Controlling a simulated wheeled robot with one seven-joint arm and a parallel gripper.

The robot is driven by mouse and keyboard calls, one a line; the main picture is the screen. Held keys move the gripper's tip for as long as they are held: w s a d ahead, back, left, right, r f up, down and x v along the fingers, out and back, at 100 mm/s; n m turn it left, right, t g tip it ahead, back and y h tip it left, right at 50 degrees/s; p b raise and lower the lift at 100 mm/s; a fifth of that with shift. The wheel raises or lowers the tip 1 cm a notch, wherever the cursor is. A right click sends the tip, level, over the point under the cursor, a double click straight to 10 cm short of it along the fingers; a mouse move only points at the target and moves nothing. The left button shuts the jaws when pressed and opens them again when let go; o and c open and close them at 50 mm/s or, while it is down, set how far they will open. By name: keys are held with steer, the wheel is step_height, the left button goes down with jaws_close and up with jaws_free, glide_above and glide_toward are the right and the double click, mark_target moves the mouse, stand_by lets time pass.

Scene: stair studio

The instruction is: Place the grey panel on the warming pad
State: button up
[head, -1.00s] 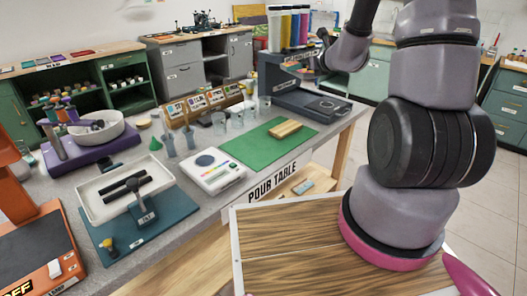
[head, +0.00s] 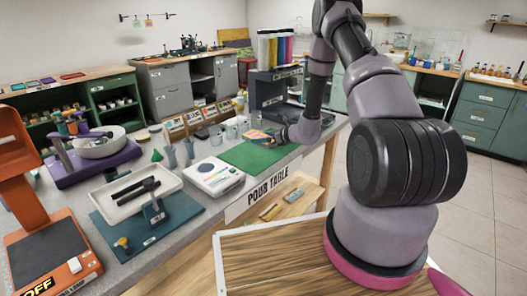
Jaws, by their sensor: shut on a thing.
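My gripper (head: 279,135) is low over the far part of the green mat (head: 246,157) on the pour table. It is shut on a small flat piece (head: 258,135) with pink and yellow colours, which sticks out to the left of the jaws. The jaws are small and partly hidden by my wrist. I cannot tell whether the piece touches the mat. I cannot make out a plainly grey panel. A dark flat plate (head: 283,112) lies behind my gripper, partly hidden by my arm; I cannot tell if it is the warming pad.
A white scale (head: 213,178) stands left of the mat. Clear cups (head: 231,131) and a sample rack (head: 200,117) stand behind. A white tray (head: 125,194), a mixing bowl (head: 99,144) and an orange press (head: 48,245) crowd the left. Coloured tubes (head: 282,50) stand at the back.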

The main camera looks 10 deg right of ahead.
mark_target(263, 156)
steer(key=shift+w+f, duration=0.1)
steer(key=shift+f, duration=3.25)
